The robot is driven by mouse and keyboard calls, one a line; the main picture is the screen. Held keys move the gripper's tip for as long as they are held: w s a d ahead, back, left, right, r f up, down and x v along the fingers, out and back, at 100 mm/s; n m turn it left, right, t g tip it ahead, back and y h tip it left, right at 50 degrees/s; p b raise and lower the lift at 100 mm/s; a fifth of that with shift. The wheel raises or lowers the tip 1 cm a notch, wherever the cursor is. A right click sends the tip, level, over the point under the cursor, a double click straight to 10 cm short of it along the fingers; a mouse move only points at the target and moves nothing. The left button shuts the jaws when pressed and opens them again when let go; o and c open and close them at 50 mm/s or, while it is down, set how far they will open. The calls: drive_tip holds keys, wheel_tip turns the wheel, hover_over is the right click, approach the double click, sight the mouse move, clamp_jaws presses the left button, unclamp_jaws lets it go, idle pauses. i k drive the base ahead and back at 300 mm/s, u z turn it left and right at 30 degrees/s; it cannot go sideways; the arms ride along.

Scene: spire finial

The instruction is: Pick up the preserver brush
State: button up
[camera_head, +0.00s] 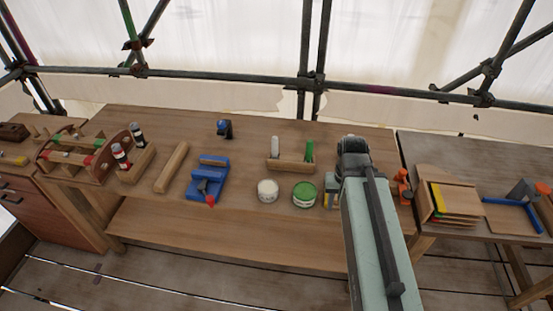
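A small wooden holder (291,164) stands near the back of the middle bench. A white upright item (275,147) and a green upright item (309,150) stand in it; they look like brush handles, but I cannot tell which is the preserver brush. A tin with a green top (304,194) and a tin with a white top (267,191) stand in front of the holder. My arm reaches over the bench to the right of these things. My gripper's fingers do not show, and nothing held is visible.
A blue vise-like tool (208,184) and a wooden bar (172,167) lie left of the tins. A dark blue item (225,129) stands behind. A holder with two bottles (134,165) and a wooden tool carrier (82,160) are farther left. A board rack (448,198) stands right.

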sight(309, 146)
drive_tip(key=u, duration=3.4)
drive_tip(key=k, duration=1.55)
drive_tip(key=z, duration=1.2)
drive_tip(key=i, duration=1.45)
